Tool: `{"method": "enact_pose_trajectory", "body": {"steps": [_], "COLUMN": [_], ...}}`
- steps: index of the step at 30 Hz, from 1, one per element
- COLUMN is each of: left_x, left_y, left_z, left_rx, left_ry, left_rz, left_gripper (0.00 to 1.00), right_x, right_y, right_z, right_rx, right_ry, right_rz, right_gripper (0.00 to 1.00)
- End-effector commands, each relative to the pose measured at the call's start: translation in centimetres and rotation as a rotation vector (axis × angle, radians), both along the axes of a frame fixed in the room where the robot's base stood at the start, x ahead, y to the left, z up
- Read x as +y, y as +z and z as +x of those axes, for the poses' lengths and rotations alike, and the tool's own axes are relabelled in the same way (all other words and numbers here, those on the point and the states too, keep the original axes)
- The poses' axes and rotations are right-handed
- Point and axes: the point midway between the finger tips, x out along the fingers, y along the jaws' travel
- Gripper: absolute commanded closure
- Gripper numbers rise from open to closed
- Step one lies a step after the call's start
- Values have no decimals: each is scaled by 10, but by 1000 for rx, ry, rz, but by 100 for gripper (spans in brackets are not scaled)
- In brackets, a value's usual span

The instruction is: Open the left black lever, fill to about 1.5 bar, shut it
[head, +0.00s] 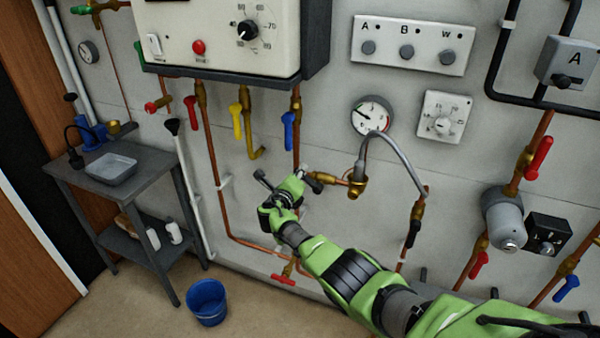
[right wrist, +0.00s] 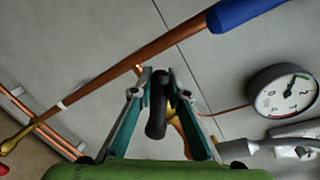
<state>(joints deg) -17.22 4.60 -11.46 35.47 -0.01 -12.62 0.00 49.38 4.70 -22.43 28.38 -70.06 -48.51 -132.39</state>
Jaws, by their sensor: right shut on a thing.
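My right gripper (head: 300,181) comes up from the lower right to the left end of the filling line and is shut on the left black lever (head: 315,184). In the right wrist view the black lever (right wrist: 157,108) stands between the two fingers (right wrist: 157,88). Its brass valve is partly hidden. A grey hose (head: 395,152) arches from the brass fitting to the right valve, whose black lever (head: 412,233) hangs down. The round pressure gauge (head: 372,115) is above; it also shows in the right wrist view (right wrist: 284,91). Its reading is too small to tell. My left gripper is out of view.
Yellow (head: 236,120) and blue (head: 289,131) levers hang under the boiler (head: 220,35) close by. A red tap (head: 283,279) sits below my gripper. A blue bucket (head: 206,302) stands on the floor beside a grey side table (head: 155,165).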

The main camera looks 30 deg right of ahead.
Motion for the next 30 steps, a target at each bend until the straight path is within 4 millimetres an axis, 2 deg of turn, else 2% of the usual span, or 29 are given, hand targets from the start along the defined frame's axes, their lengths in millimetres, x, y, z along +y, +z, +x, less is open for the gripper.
{"method": "enact_pose_trajectory", "body": {"steps": [8, 9, 11, 23, 30], "left_x": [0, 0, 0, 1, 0], "left_y": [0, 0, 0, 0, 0], "left_z": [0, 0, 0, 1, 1], "left_rx": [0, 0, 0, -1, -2], "left_ry": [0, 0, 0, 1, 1], "left_rz": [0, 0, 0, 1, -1], "left_gripper": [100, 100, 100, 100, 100], "right_x": [0, 0, 0, 1, 12], "right_y": [-1, -1, -1, -1, 1], "right_z": [0, 0, 0, -1, -12], "right_rx": [1, 1, 1, -1, -3], "right_ry": [1, 1, 1, 0, 1], "right_rz": [1, 1, 1, 2, 2], "right_gripper": [100, 80, 67, 67, 67]}}
